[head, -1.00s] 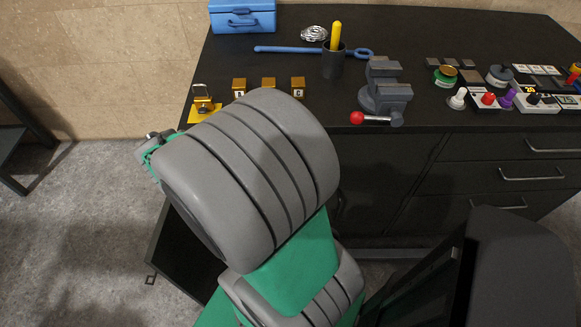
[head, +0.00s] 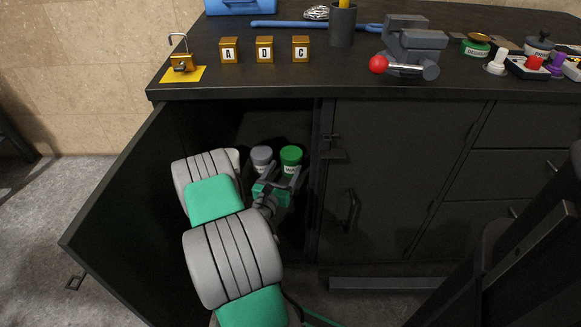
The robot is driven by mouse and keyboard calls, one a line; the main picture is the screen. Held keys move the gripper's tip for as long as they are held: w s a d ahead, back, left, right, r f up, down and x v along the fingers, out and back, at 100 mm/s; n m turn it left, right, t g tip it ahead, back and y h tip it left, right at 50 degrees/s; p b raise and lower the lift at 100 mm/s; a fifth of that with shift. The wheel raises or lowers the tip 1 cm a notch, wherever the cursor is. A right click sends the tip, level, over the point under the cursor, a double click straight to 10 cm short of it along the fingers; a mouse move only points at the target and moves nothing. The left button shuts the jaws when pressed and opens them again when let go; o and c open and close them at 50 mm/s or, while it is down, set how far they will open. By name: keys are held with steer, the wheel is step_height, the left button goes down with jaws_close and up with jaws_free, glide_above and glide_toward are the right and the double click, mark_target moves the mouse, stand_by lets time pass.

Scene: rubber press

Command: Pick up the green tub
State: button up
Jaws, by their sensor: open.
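The green tub (head: 291,156) has a green lid and a pale label with dark letters, partly covered. It stands inside the open cabinet, at the right of a short row of tubs. My gripper (head: 284,176) reaches into the cabinet just in front of the green tub, its fingers spread at the tub's front. The fingers hide part of the tub's lower body. I cannot tell whether they touch it. A grey-lidded tub (head: 262,157) stands close to its left, and a whitish tub (head: 233,158) is farther left, partly behind my arm.
The cabinet door (head: 115,215) stands open on the left. The bench top (head: 340,80) overhangs the opening. On it are lettered cubes (head: 264,49), a padlock (head: 182,62) and a vise (head: 411,50). A closed cabinet door (head: 385,180) lies right of the opening.

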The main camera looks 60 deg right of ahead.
mark_target(292, 157)
steer(key=d, duration=0.6)
steer(key=shift+w+d, duration=0.25)
steer(key=c, duration=1.4)
steer(key=shift+r, duration=0.1)
steer(key=shift+c, duration=0.2)
